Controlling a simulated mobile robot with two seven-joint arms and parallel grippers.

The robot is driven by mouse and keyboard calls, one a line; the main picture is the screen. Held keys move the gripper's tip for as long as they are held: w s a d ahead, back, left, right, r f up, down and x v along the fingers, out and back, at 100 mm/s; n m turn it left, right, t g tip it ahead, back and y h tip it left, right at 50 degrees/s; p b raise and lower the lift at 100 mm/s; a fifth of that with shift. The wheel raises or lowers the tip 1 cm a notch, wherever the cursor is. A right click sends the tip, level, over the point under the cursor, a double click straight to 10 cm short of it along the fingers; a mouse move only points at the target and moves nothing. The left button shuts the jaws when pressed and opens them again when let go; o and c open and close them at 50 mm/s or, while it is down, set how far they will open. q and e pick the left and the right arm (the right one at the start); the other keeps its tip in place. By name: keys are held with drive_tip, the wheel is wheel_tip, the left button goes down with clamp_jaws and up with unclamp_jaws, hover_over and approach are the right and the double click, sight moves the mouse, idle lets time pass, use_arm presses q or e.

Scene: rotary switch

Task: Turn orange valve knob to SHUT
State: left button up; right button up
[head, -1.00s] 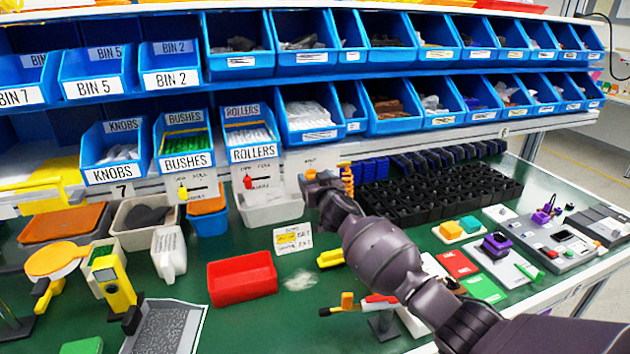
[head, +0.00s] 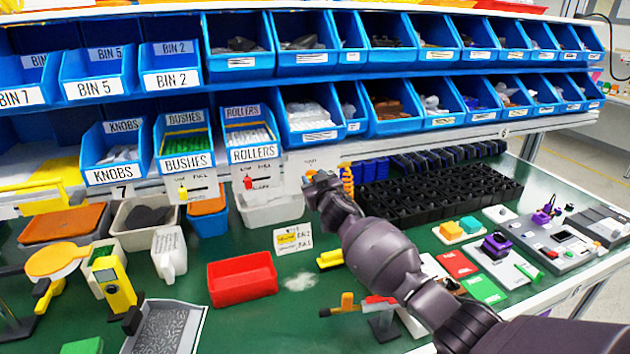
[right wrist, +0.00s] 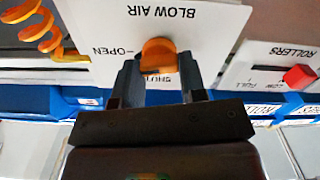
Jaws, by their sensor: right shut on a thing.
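The orange valve knob (right wrist: 158,54) is on a white panel (right wrist: 105,25) that reads BLOW AIR, OPEN and SHUT, upside down in the right wrist view. The knob is between the two fingers of my right gripper (right wrist: 157,75), which is shut on it. SHUT is printed just below the knob in that view and partly covered by it; OPEN is to its left. In the head view my right gripper (head: 314,182) is at the panel under the shelf, hiding most of the panel. My left gripper is not in view.
A red slider (right wrist: 299,77) on a ROLLERS panel is beside the knob's panel. An orange coiled hose (head: 347,180) hangs close to my gripper. Blue bins (head: 310,128) line the shelf above. A red tray (head: 243,279) and a black crate (head: 435,205) are on the green table.

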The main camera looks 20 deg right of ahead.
drive_tip(key=shift+a+f+n+p, duration=0.1)
drive_tip(key=shift+n+p, duration=0.25)
drive_tip(key=shift+n, duration=3.5)
drive_tip(key=shift+a+f+n+p, duration=0.1)
drive_tip(key=shift+n+p, duration=0.2)
drive_tip(key=shift+n, duration=3.55)
drive_tip(key=o, duration=0.8)
drive_tip(key=shift+o, duration=0.6)
